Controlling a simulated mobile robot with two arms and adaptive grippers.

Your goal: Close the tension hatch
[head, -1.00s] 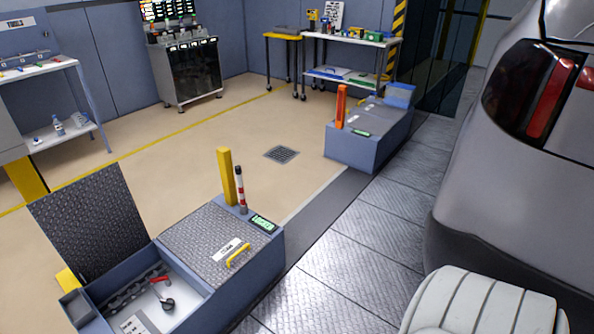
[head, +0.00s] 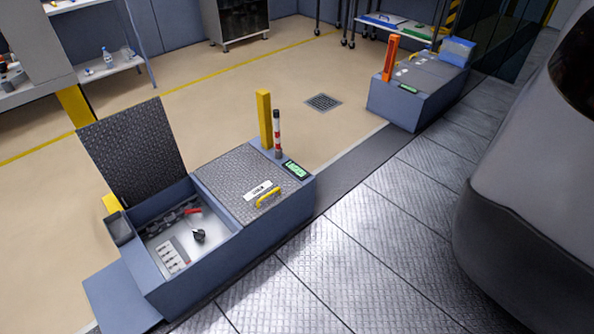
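The near floor unit is a blue-grey box (head: 255,233). Its left hatch lid (head: 133,148), a dark tread-plate panel, stands raised and tilted back. The open compartment (head: 184,237) under it shows a chain, a red-handled part (head: 193,211), a black knob (head: 199,236) and a small slotted plate (head: 173,256). The right hatch lid (head: 235,178) is shut flat, with a label and a yellow handle (head: 268,197). I cannot read the labels well enough to tell which hatch is the tension one. Neither of my grippers is in view.
A second blue-grey box (head: 412,100) stands farther right. A grey vehicle (head: 530,190) fills the right side. The metal plate floor (head: 385,235) between is clear.

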